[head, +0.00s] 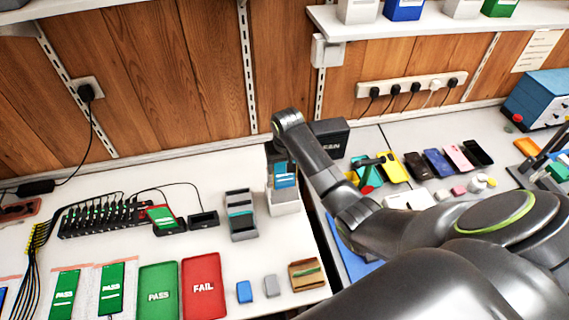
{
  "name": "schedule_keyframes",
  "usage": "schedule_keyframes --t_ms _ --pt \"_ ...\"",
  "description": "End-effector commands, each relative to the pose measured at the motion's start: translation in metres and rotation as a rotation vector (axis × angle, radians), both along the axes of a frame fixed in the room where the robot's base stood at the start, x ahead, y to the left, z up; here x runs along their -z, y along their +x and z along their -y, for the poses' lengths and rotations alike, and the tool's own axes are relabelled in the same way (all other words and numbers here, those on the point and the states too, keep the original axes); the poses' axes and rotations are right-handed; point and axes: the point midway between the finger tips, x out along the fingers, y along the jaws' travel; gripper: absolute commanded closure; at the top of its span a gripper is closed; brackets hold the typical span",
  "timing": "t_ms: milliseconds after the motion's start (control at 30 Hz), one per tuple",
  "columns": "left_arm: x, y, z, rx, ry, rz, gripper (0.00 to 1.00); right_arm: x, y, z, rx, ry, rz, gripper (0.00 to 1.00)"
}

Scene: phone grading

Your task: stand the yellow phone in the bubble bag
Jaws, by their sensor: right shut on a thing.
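My right gripper (284,153) points down at the middle of the left bench, its fingers largely hidden by its own wrist. It is shut on what looks like a phone with a blue screen (285,175), upright in or just above a white open-topped holder (285,200); I cannot tell if it touches the bottom. A yellow phone (392,168) lies on the right bench, apart from the gripper. Pale bag-like sheets (84,290) lie at the front left around green PASS screens; I cannot tell for sure which thing is the bubble bag. My left gripper is out of view.
A grey stand (241,215) is just left of the white holder, a black box (329,138) behind it. Green PASS (157,295) and red FAIL (202,288) trays lie in front. Several phones (438,163) lie on the right bench. My right arm covers much of the right side.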

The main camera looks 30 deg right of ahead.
Motion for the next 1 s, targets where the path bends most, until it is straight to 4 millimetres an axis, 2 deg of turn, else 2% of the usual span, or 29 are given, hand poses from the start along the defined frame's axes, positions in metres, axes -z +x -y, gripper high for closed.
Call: schedule_keyframes --t_ms 1000 --pt "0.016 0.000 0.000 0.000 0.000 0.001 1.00 0.037 0.000 0.000 0.000 0.000 0.000 0.61"
